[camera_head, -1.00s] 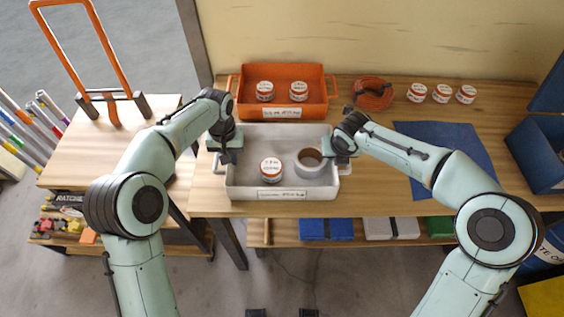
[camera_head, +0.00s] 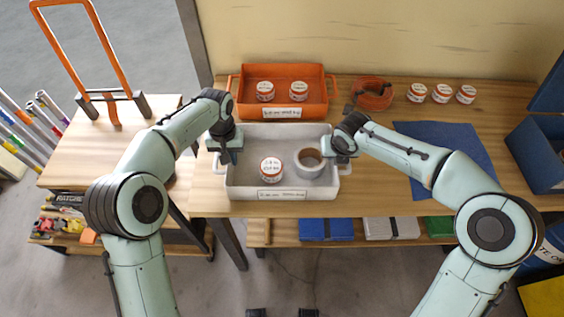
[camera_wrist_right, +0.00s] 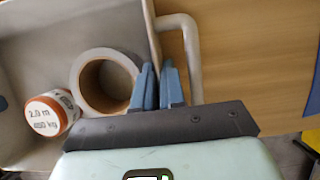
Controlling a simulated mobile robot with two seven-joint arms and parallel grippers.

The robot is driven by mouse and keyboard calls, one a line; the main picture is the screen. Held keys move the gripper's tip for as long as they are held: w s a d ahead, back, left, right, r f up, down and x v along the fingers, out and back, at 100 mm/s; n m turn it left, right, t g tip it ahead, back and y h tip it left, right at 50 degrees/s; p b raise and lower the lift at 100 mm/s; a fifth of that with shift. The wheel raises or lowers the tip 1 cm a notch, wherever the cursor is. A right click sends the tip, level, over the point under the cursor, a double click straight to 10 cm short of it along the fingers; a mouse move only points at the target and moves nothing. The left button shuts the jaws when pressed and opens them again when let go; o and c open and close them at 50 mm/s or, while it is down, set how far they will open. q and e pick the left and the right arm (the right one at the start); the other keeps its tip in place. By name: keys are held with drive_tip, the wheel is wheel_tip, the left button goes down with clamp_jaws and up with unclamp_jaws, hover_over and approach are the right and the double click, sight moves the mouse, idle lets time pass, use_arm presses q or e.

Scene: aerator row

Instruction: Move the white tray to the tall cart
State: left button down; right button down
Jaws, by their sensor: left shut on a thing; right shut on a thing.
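The white tray (camera_head: 255,193) is on the wooden table in front of the orange tray. It holds a white jar with an orange-red rim (camera_head: 271,168) and a pale roll of tape (camera_head: 309,163), both also in the right wrist view. My left gripper (camera_head: 222,157) is shut on the white tray at its left side. My right gripper (camera_wrist_right: 158,88) is shut on the white tray at its right side, by the handle (camera_wrist_right: 188,45). The fingers partly hide the gripped spots. A cart (camera_head: 75,160) with a wooden top and a tall orange handle stands at the left.
The orange tray (camera_head: 318,108) with two jars stands behind. A coil of orange cord (camera_head: 374,94), several jars, a blue mat (camera_head: 440,150) and a blue bin (camera_head: 540,165) are to the right. The cart top is bare in front of its handle.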

use_arm(q)
drive_tip(key=shift+r, duration=0.2)
use_arm(e)
drive_tip(key=shift+r, duration=0.2)
